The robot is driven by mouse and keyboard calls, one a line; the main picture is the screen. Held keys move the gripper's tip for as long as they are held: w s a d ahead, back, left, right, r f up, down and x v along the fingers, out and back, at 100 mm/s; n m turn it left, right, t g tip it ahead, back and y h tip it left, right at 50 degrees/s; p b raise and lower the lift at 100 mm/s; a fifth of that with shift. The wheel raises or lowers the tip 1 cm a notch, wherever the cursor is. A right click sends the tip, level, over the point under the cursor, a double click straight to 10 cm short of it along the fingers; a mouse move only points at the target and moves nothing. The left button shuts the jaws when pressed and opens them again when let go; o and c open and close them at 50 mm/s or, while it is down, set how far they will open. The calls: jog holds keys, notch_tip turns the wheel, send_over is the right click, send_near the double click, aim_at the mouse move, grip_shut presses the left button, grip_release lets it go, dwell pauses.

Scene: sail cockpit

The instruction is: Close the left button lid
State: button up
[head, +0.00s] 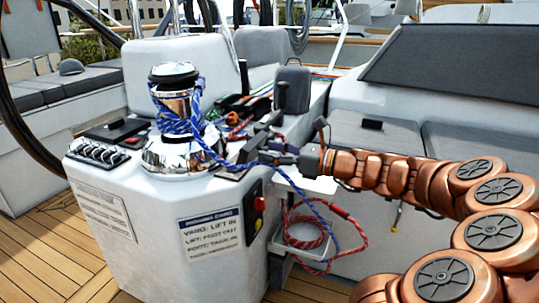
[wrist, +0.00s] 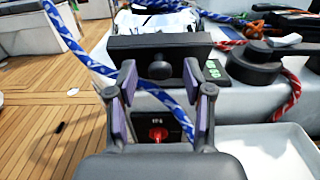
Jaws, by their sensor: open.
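In the wrist view a black rectangular lid-like plate (wrist: 128,47) with a round dark knob (wrist: 162,68) stands just beyond my gripper (wrist: 168,80). In the head view my gripper (head: 262,152) is right of the chrome winch, over the console edge. Another dark flat cover (head: 117,130) lies left of the winch, beside a red button (head: 132,140). I cannot tell which is the left lid.
The chrome winch (head: 178,155) carries blue rope (head: 190,125). This rope (wrist: 95,65) also crosses near my fingers. Red rope (head: 345,222) hangs at a white tray (head: 303,238). A red switch (wrist: 157,135) is below my gripper.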

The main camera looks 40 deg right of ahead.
jog(key=shift+w+a, duration=0.25)
jog(key=shift+w, duration=0.15)
jog(key=shift+c, duration=0.3)
grip_shut()
